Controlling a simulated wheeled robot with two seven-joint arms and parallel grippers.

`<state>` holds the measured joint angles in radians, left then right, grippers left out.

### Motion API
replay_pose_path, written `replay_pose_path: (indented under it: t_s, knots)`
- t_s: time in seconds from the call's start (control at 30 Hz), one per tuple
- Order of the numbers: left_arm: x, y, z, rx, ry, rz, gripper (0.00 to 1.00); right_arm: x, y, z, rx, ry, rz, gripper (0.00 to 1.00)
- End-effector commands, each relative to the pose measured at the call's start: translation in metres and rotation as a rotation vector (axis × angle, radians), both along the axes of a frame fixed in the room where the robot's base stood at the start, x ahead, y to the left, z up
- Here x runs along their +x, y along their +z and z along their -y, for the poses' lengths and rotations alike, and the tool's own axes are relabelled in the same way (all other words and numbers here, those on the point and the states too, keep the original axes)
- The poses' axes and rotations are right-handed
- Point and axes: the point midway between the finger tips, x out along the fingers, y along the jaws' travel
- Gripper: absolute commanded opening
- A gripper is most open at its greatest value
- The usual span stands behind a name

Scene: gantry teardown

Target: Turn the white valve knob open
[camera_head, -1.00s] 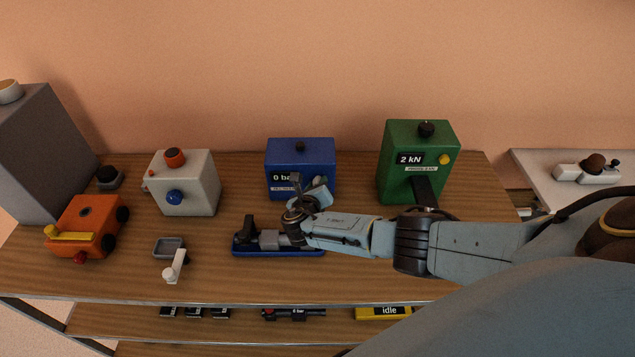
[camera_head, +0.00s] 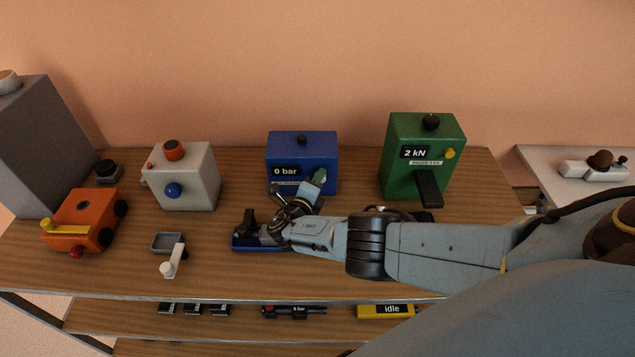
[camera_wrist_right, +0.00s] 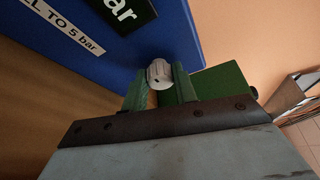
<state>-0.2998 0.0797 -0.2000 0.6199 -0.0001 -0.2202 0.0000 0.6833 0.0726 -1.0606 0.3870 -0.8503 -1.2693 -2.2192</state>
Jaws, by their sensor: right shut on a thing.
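The white valve knob (camera_wrist_right: 158,73) is ribbed and sits on the front of a blue box (camera_wrist_right: 178,32). In the right wrist view it is between the green fingertips of my right gripper (camera_wrist_right: 160,84), which is shut on it. In the head view my right gripper (camera_head: 318,180) reaches the lower right of the blue box's front (camera_head: 328,152) and hides the knob. The box's display (camera_head: 286,171) reads 0 bar. A label (camera_wrist_right: 62,27) below it is cut off and ends in "TO 5 bar". My left gripper is not in view.
A blue-based fixture (camera_head: 245,243) lies under my right wrist. A green box (camera_head: 456,170) reading 2 kN stands to the right.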

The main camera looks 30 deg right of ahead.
Motion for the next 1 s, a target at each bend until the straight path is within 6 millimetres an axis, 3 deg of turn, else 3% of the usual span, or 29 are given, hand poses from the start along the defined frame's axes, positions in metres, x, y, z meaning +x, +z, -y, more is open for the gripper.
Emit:
replay_pose_path:
  t_s: [0.57,0.6,0.73,1.0]
  knots:
    - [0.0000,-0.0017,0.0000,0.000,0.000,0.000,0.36,0.0000,-0.0002,0.0003,-0.027,0.000,-0.017,0.05]
    - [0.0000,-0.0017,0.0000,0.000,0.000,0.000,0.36,0.0000,-0.0002,0.0003,-0.027,0.000,-0.017,0.32]
    - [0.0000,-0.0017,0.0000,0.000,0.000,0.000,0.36,0.0000,-0.0003,0.0002,-0.026,0.000,-0.017,0.49]
    - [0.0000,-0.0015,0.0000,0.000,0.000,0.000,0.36,-0.0002,-0.0002,-0.0001,-0.025,0.000,-0.015,0.50]
